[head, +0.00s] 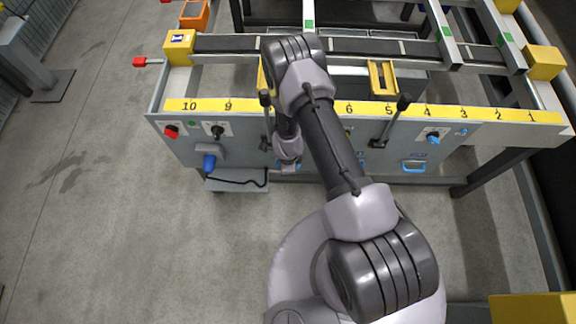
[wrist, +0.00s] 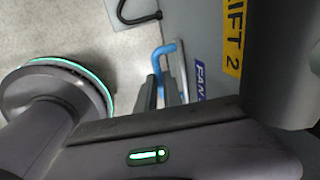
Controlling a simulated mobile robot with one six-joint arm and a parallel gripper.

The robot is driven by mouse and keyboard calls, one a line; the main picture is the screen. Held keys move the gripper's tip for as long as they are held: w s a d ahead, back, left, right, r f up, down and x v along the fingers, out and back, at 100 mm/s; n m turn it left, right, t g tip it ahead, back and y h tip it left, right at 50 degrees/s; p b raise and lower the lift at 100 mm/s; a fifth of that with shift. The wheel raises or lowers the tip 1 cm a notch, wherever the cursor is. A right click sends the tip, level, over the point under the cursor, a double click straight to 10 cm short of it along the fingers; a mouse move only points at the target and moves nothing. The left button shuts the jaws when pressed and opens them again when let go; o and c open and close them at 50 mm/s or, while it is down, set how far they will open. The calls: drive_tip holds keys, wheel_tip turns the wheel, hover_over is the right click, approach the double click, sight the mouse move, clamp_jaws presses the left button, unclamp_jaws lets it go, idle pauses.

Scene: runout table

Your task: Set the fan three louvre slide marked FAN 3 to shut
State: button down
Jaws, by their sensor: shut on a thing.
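In the wrist view a bent blue handle (wrist: 158,56) stands out from the grey front panel. My gripper (wrist: 165,84) is shut on this blue handle. Beside it is a blue label (wrist: 199,78) of which only "FAN" can be read; its number is hidden by my gripper body.
A yellow label (wrist: 234,42) reading "IFT 2" is close by. In the head view another blue handle (head: 415,168) is at the panel's right. A blue plug (head: 209,162), a red knob (head: 171,131) and black levers (head: 403,103) stand out from the panel. The floor (head: 90,220) left is clear.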

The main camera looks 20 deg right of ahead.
drive_tip(key=c, duration=1.8)
unclamp_jaws()
drive_tip(key=shift+s+r, duration=0.1)
drive_tip(key=shift+o, duration=0.2)
drive_tip(key=s+r+p, duration=0.1)
drive_tip(key=r+p, duration=0.2)
drive_tip(key=r, duration=0.5)
drive_tip(key=s+a+r+p, duration=0.1)
drive_tip(key=s+r+p, duration=0.1)
drive_tip(key=r, duration=0.7)
drive_tip(key=shift+p, duration=0.55)
